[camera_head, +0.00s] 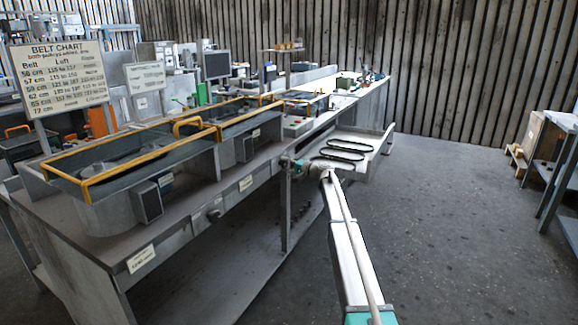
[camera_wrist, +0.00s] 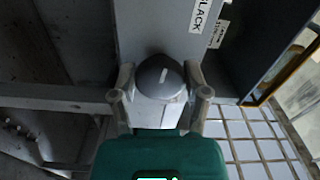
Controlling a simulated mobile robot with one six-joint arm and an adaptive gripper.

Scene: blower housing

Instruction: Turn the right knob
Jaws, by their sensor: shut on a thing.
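The right knob (camera_wrist: 160,77) is a round grey knob with a short white pointer line, seen in the wrist view on a grey panel. The line stands almost upright in the picture, tilted slightly. My gripper (camera_wrist: 161,88) has one finger on each side of the knob and is shut on it. In the head view my gripper (camera_head: 297,168) is at the front face of the long grey bench (camera_head: 115,250), toward its far end, and the knob is hidden there. Another knob (camera_head: 214,215) shows farther left on the bench front.
A label ending in "LACK" (camera_wrist: 207,14) is beside the knob. Orange-framed guards (camera_head: 85,188) top the blower housings. A tray (camera_head: 378,160) with black belts (camera_head: 345,150) is just beyond my gripper. A belt chart (camera_head: 60,75) stands at left.

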